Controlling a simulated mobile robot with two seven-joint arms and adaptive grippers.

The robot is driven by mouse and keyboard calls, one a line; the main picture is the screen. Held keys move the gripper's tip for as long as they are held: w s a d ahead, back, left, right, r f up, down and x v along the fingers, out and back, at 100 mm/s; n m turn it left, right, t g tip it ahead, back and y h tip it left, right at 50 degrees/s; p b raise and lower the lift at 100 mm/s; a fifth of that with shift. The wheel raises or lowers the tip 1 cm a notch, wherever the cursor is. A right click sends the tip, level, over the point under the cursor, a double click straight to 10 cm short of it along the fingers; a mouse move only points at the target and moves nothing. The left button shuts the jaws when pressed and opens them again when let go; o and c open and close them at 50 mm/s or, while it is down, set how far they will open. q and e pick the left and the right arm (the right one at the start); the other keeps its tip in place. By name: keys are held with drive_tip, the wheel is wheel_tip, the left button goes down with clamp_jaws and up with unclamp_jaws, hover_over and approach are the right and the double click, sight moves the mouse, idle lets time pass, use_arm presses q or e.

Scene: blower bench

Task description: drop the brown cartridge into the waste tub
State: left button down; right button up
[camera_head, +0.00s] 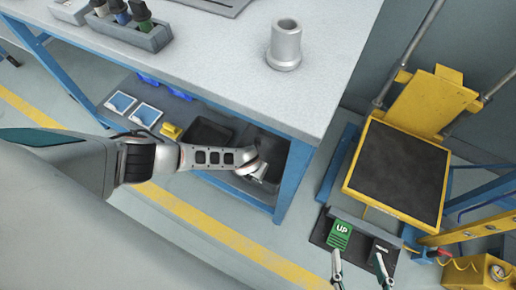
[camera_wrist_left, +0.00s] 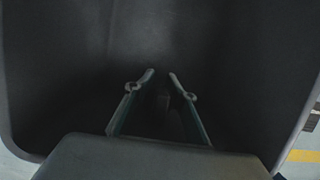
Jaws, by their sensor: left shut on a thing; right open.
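My left arm reaches in from the left in the head view, and its hand is at a dark grey tub (camera_head: 277,147) under the bench, which I take for the waste tub. The left fingertips are hidden there. In the left wrist view the dark walls of the waste tub (camera_wrist_left: 60,60) surround my left gripper (camera_wrist_left: 162,82). A dim, dark brownish thing, apparently the brown cartridge (camera_wrist_left: 163,103), shows between its fingers, mostly in shadow. My right gripper (camera_head: 359,272) is open and empty at the bottom right of the head view.
The grey bench top (camera_head: 215,65) carries a metal cylinder (camera_head: 285,47) and a rack (camera_head: 130,30). A black tray (camera_head: 208,133) lies on the lower shelf. A blue bench leg (camera_head: 294,180) stands beside the tub. A yellow-framed platform (camera_head: 398,170) and a green "UP" button (camera_head: 340,234) are at the right.

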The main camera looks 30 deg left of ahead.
use_arm(q)
drive_tip(key=shift+s+f, duration=0.15)
drive_tip(key=shift+f, duration=0.15)
